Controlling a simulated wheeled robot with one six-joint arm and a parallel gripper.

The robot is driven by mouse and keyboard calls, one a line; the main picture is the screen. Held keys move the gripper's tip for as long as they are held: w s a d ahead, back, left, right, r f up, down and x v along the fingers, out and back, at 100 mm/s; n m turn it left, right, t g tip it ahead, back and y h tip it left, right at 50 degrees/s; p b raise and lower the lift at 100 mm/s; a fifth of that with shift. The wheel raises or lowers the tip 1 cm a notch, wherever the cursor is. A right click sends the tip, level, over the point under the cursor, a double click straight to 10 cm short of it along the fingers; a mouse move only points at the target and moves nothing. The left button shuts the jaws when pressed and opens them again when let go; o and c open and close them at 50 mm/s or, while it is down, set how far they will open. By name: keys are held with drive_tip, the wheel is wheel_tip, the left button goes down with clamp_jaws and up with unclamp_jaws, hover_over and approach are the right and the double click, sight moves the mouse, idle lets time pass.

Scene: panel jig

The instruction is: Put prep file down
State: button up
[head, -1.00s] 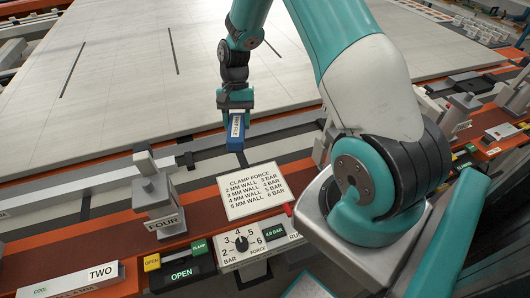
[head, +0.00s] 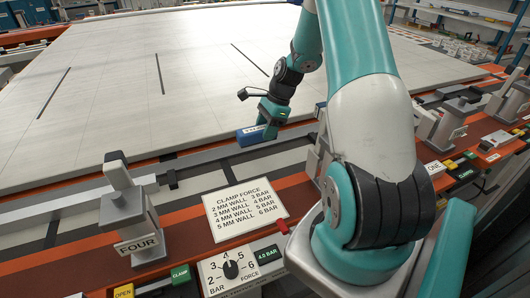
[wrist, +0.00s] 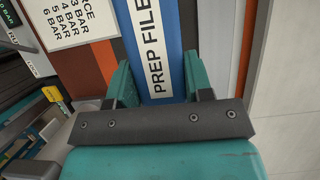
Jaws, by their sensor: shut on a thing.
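In the head view the file is near the front edge of the large pale panel, above the grey and orange rails. I cannot tell whether its underside touches anything.
A clamp force card (head: 245,206) lies in front, above a dial (head: 231,270) marked in bar. A grey clamp post labelled FOUR (head: 130,220) stands at left. The pale panel (head: 130,90) behind is broad and clear.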

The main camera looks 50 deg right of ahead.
sight(262, 161)
wheel_tip(262, 161, down, 9)
drive_tip(key=shift+r+p, duration=0.15)
drive_tip(key=shift+p, duration=0.15)
drive_tip(key=o, duration=1.2)
